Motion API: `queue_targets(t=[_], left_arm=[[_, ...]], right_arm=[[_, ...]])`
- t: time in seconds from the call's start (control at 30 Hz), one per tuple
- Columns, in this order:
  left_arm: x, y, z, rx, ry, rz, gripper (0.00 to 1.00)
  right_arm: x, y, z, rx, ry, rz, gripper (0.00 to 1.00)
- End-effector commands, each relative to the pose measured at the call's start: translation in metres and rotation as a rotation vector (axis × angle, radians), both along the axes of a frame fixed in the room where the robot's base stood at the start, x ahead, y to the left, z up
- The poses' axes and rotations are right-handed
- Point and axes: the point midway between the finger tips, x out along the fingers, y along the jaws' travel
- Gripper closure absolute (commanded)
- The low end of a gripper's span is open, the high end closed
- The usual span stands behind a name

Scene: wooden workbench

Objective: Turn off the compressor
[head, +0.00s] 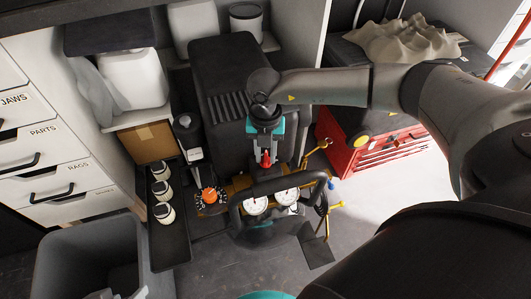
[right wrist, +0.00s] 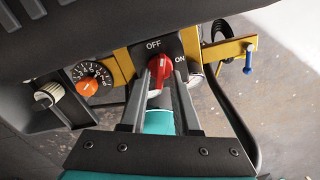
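The compressor (head: 225,65) is a large black ribbed unit with a front panel, two white gauges and a black handle. Its red switch knob (right wrist: 158,72) sits on a dark plate marked OFF at the top and ON at the right; it points up, near the OFF mark. The knob also shows in the head view (head: 266,159). My right gripper (right wrist: 161,80) reaches it from above, one finger on each side. The fingers appear closed against the knob, partly hiding its sides. My left gripper is not in view.
A yellow bracket (right wrist: 228,50) with a blue pin is at right. A red tool chest (head: 370,150) stands right, drawers and a grey bin (head: 85,255) left. Floor shows in front.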

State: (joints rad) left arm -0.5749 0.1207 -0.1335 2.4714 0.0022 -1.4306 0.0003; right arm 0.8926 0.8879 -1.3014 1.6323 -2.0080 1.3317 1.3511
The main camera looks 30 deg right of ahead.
Motion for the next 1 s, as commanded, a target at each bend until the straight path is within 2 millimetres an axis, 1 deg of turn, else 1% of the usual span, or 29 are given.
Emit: queue_targets(t=[0.03, 0.23, 0.27, 0.67, 0.83, 0.87, 0.9, 1.0], left_arm=[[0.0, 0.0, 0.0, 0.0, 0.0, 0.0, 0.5], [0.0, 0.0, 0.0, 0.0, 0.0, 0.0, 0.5], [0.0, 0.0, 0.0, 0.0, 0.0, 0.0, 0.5], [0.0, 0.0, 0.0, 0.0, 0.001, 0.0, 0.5], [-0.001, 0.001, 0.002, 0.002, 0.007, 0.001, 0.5], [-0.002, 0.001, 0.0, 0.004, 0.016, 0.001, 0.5], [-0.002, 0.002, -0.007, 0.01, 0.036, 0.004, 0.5], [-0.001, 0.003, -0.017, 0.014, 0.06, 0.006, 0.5]], right_arm=[[0.0, 0.0, 0.0, 0.0, 0.0, 0.0, 0.77], [0.0, 0.0, 0.0, 0.0, 0.0, 0.0, 0.99], [0.0, 0.0, 0.0, 0.0, 0.0, 0.0, 1.0], [0.0, 0.0, 0.0, 0.0, 0.0, 0.0, 1.0], [0.0, 0.0, 0.001, 0.001, 0.001, 0.05, 1.0], [0.0, 0.0, 0.002, 0.001, 0.001, 0.07, 1.0], [-0.001, 0.0, 0.002, 0.001, 0.002, 0.102, 1.0], [-0.001, -0.001, 0.002, 0.001, 0.002, 0.193, 1.0]])
